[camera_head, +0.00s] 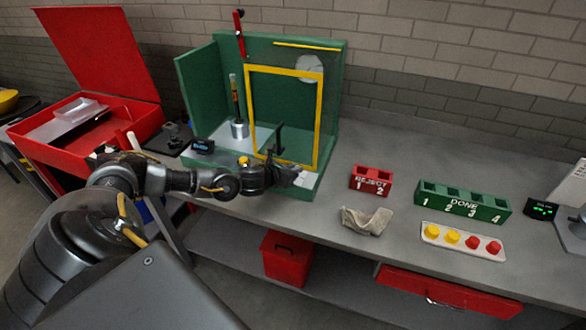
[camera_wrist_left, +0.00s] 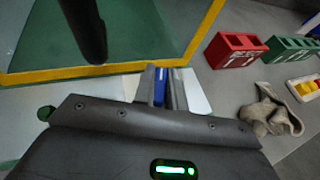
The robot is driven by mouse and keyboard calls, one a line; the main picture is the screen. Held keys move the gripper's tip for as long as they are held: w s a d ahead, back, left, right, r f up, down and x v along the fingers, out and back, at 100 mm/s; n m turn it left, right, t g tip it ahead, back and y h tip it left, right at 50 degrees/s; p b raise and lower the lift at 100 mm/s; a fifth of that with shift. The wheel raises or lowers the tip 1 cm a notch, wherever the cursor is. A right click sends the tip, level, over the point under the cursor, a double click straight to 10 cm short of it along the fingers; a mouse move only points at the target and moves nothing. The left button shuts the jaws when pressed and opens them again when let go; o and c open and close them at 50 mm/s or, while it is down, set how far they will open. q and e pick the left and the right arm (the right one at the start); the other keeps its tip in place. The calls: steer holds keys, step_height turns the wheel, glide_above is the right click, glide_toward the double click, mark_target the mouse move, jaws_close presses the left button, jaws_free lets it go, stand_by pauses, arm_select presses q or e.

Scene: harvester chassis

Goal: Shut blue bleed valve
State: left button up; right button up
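The blue bleed valve shows as a narrow blue strip (camera_wrist_left: 160,84) between my left gripper's fingers in the wrist view. The fingers (camera_wrist_left: 162,88) lie close on both sides of it, and the strip fills the narrow gap. In the head view, my left gripper (camera_head: 290,177) is at the front right of the green enclosure (camera_head: 195,88), by the lower edge of the yellow frame (camera_head: 319,120). The blue part is hidden there behind the gripper, so how far the valve is turned cannot be told. My right gripper is in neither view.
A dark upright post (camera_head: 279,138) stands just behind the gripper. To the right are a crumpled cloth (camera_head: 366,221), a red REJECT block (camera_head: 371,181), a green DONE block (camera_head: 462,202) and a tray of yellow and red caps (camera_head: 462,241). Grey bench is clear between them.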

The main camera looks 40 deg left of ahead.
arm_select(q)
jaws_close()
steer(key=shift+d+f+n+y+b, duration=0.15)
steer(key=shift+n+y+b, duration=0.3)
steer(key=shift+n+y, duration=0.35)
steer(key=shift+f+n+y+b, duration=0.1)
steer(key=shift+n+y+b, duration=0.7)
steer(key=shift+y+b, duration=0.15)
steer(key=shift+n+g+y+b, duration=0.3)
steer(key=shift+y, duration=0.15)
steer(key=shift+r+n+y, duration=0.3)
steer(key=shift+a, duration=0.2)
steer(key=o, duration=0.6)
jaws_free()
